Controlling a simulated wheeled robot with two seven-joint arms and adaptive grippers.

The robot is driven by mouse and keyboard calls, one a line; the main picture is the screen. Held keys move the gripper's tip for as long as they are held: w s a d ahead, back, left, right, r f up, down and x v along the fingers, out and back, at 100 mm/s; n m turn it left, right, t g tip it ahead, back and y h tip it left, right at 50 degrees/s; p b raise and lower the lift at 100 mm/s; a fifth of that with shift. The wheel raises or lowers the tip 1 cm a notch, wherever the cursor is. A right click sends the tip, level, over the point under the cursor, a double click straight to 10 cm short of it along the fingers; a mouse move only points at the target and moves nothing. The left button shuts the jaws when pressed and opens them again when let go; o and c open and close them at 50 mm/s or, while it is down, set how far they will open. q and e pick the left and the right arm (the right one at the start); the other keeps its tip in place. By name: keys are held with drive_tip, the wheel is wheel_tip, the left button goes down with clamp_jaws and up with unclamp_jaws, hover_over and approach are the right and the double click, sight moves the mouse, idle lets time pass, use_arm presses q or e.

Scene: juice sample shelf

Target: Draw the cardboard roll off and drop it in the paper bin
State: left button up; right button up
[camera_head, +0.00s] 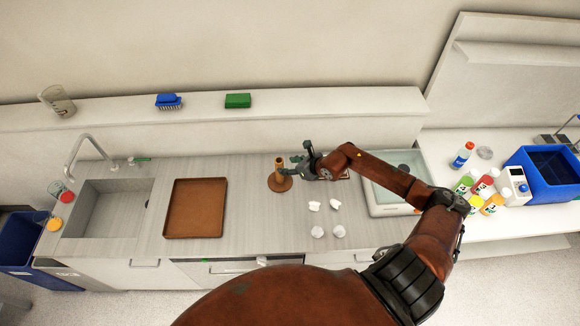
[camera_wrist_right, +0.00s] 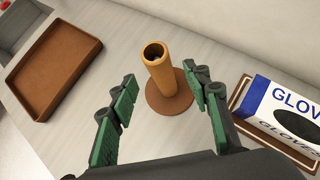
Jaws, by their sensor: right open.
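The cardboard roll (camera_head: 280,167) stands upright on a round brown base (camera_head: 281,184) on the counter. In the right wrist view the roll (camera_wrist_right: 162,72) is a tan tube with an open top, and its base (camera_wrist_right: 169,101) shows below it. My right gripper (camera_head: 300,164) is just to the right of the roll in the head view. In the wrist view my right gripper (camera_wrist_right: 155,88) is open, its green-padded fingers spread on both sides of the roll, not closed on it. A blue bin (camera_head: 30,243) stands on the floor at the left; I cannot tell whether it is the paper bin. My left gripper is not in view.
A brown tray (camera_head: 195,208) lies left of the roll, beside the sink (camera_head: 108,212). A glove box (camera_wrist_right: 285,112) stands close right of the gripper. Several crumpled white pieces (camera_head: 318,231) lie in front. Bottles (camera_head: 463,155) and a blue crate (camera_head: 546,190) are at the right.

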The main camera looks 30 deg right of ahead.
sight(283, 166)
drive_tip(key=b+x, duration=0.3)
drive_tip(key=x, duration=0.2)
drive_tip(key=shift+f+b, duration=0.2)
drive_tip(key=shift+b, duration=0.15)
drive_tip(key=shift+b+x, duration=0.75)
drive_tip(key=shift+x, duration=0.2)
drive_tip(key=shift+r, duration=0.1)
drive_tip(key=shift+c, duration=0.4)
drive_tip(key=shift+c, duration=0.9)
clamp_jaws()
